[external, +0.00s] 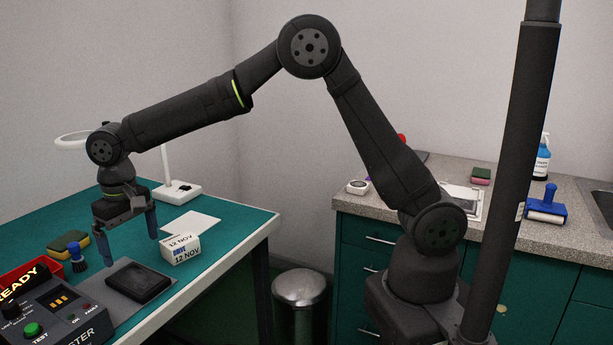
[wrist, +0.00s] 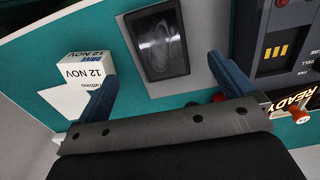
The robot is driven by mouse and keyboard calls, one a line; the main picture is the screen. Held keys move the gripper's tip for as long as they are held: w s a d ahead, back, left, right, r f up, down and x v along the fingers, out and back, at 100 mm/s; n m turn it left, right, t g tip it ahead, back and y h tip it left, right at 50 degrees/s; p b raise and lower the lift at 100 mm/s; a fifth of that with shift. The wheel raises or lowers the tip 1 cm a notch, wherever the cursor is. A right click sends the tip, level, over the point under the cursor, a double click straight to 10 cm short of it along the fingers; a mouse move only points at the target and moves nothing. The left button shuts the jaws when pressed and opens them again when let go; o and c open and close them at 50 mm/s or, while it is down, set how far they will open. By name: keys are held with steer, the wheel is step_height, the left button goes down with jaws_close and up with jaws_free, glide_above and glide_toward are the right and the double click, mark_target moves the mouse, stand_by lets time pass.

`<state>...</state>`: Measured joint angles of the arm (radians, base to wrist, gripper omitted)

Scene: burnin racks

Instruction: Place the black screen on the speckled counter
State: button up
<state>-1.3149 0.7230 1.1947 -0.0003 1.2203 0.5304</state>
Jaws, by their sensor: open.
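The black screen (external: 139,282) lies flat on a grey pad (external: 172,289) on the green-topped bench at left. In the wrist view the screen (wrist: 158,43) shows a glossy dark face, ahead of and between my fingers. My gripper (external: 129,247) is open and empty, pointing down above the bench, behind and above the screen, not touching it. Its two blue fingers also show in the wrist view (wrist: 165,90). The speckled counter (external: 556,241) stands at right, on green cabinets, beyond my base.
A white box marked 12 NOV (external: 181,248) stands right of the screen. A tester (external: 55,312) with buttons, a red bin (external: 22,283) and a sponge (external: 68,243) are left. The counter holds a blue roller (external: 546,207), soap bottle (external: 542,158) and white tray (external: 466,197).

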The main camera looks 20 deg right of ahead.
steer(key=shift+r, duration=1.75)
steer(key=shift+r, duration=0.1)
step_height(320, 180, up, 5)
glide_above(137, 278)
step_height(137, 278, down, 18)
steer(key=shift+r, duration=0.25)
steer(key=c, duration=1.2)
steer(key=shift+o, duration=0.2)
steer(key=shift+r, duration=0.15)
